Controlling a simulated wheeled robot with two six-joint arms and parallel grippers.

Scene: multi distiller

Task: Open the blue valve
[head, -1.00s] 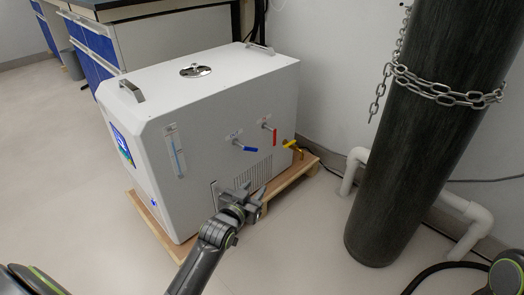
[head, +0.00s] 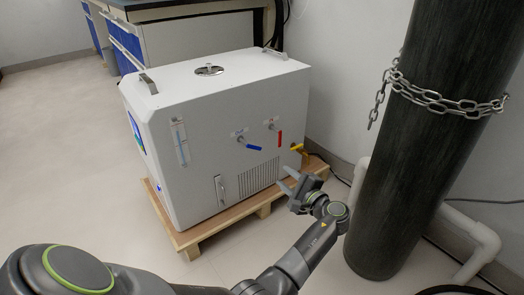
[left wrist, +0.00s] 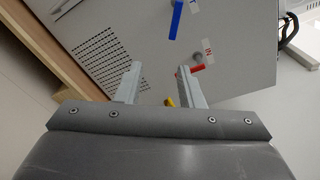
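The blue valve handle (head: 253,148) is on the front panel of the white machine (head: 208,160), left of the red valve handle (head: 280,138). A yellow handle (head: 298,148) sticks out at the panel's right edge. My left gripper (head: 290,182) is in front of the panel, below and to the right of the blue handle, apart from it. In the left wrist view the gripper (left wrist: 158,82) has its fingers spread with nothing held. The blue handle (left wrist: 176,20) shows there beyond the fingers, and the red handle (left wrist: 197,69) is near one fingertip. My right gripper is not in view.
The machine stands on a wooden pallet (head: 225,222). A dark cylinder (head: 420,140) with a chain (head: 440,98) stands at the right, with white pipes (head: 470,235) behind it. Free floor (head: 70,160) lies to the left.

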